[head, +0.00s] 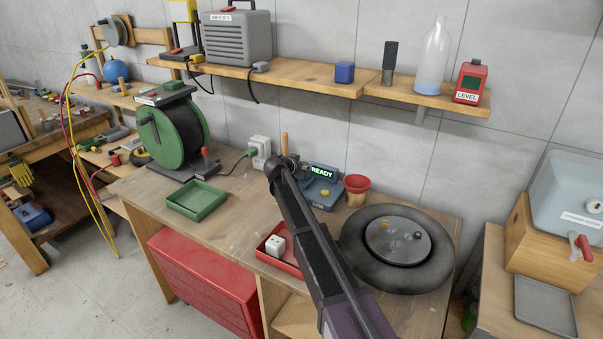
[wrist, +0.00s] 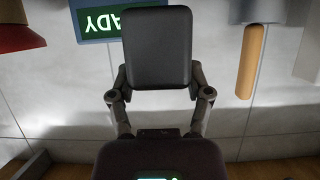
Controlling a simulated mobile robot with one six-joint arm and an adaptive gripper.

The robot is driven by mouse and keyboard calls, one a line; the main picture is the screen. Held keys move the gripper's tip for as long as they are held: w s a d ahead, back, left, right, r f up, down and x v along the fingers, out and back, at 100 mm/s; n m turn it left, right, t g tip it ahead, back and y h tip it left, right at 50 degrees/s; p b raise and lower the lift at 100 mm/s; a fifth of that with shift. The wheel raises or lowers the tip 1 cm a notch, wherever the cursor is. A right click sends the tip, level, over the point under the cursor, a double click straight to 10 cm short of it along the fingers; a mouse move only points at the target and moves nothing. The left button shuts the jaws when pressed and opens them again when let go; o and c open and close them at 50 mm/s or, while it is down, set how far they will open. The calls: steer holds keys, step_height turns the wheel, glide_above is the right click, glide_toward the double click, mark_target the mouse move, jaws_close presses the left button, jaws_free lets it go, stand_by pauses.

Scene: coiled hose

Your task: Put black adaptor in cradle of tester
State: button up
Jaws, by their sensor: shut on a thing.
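The black adaptor (wrist: 157,48) is a dark rounded block held at the end of my gripper (wrist: 160,88) in the wrist view. The gripper fingers are shut on it. In the head view my gripper (head: 284,166) is just left of the tester (head: 322,192), a blue-grey box with a green READY display. Part of that display also shows in the wrist view (wrist: 104,22), upside down, behind the adaptor. My arm covers the tester's left side. I cannot make out the cradle, nor whether the adaptor touches the tester.
A green tray (head: 197,200) and a red tray (head: 266,252) with a white cube are nearer the front. A wall socket (head: 260,150) is behind.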

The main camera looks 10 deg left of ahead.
steer(key=shift+w+a, duration=0.15)
steer(key=shift+w, duration=0.25)
steer(key=shift+w+a+f+b, duration=0.1)
steer(key=shift+w+f+b, duration=0.1)
steer(key=shift+f+b, duration=1.65)
steer(key=shift+f, duration=0.15)
steer(key=o, duration=1.2)
steer(key=shift+c, duration=0.2)
steer(key=shift+r, duration=0.25)
